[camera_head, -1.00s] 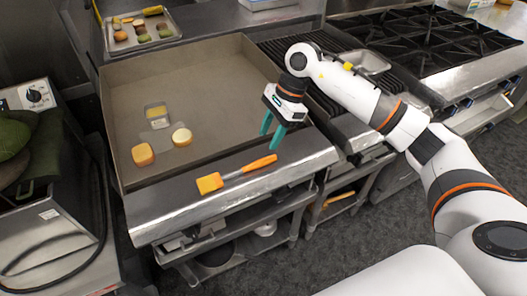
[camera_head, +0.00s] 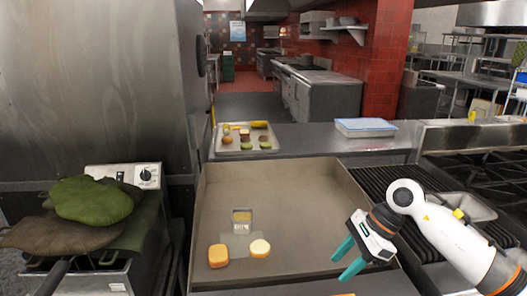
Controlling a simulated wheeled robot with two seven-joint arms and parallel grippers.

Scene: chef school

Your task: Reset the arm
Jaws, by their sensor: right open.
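My right gripper (camera_head: 347,261) has teal fingers and shows at the lower right, in front of the right part of the flat griddle (camera_head: 290,183). Its fingers are spread apart with nothing between them. The white arm behind it comes in from the right edge, over the grill grates. My left gripper is not in view.
Two bun pieces, one (camera_head: 218,255) at left and one (camera_head: 260,248) at right, lie on the griddle near a small yellowish square (camera_head: 242,215). A food tray (camera_head: 246,138) and a blue-lidded container (camera_head: 365,127) stand behind. Green mitts (camera_head: 92,201) lie at left. Grill grates (camera_head: 385,183) lie right.

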